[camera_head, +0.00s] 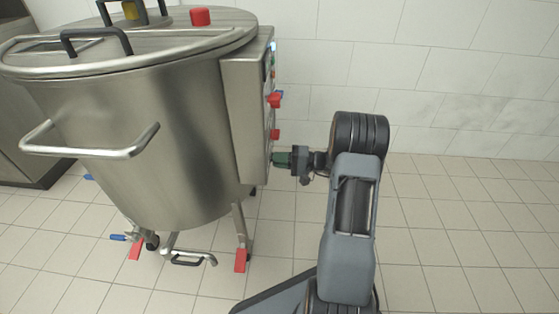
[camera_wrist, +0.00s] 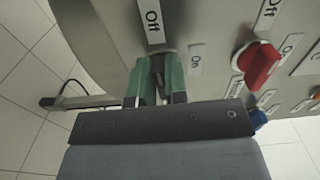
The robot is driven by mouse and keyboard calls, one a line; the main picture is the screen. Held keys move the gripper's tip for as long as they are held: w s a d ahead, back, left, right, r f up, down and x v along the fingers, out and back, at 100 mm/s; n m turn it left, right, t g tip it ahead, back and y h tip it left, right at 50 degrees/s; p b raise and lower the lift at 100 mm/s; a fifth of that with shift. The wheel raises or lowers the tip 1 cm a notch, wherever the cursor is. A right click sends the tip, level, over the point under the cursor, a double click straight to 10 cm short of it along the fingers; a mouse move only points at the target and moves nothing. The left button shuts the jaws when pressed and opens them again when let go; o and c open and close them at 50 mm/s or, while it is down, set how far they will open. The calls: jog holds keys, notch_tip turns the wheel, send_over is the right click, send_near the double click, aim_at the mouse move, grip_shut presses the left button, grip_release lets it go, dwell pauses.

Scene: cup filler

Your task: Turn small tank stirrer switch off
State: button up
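The steel tank (camera_head: 165,140) stands at the left with a control box (camera_head: 245,115) on its right side. In the wrist view, a dark switch (camera_wrist: 158,66) sits on the panel, with an "Off" label (camera_wrist: 152,20) above it and an "On" label (camera_wrist: 195,60) to its right. My gripper (camera_wrist: 158,78) has its green fingers on both sides of this switch, close together, with the switch filling the narrow gap. In the head view, my gripper (camera_head: 275,158) is at the lower part of the box face. The switch itself is hidden there.
A red knob (camera_wrist: 258,64) is right of my fingers, with a blue knob (camera_wrist: 258,119) below it. Red knobs (camera_head: 274,101) also show above my gripper in the head view. A tank handle (camera_head: 90,150) juts out at the left. The floor (camera_head: 450,230) at right is clear.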

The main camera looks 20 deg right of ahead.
jog(key=o, duration=0.4)
jog(key=shift+d, duration=0.1)
jog(key=p+v, duration=0.3)
jog(key=v, duration=1)
jog(key=shift+s+d+p, duration=0.15)
jog(key=shift+d+p, duration=0.15)
jog(key=shift+p, duration=0.05)
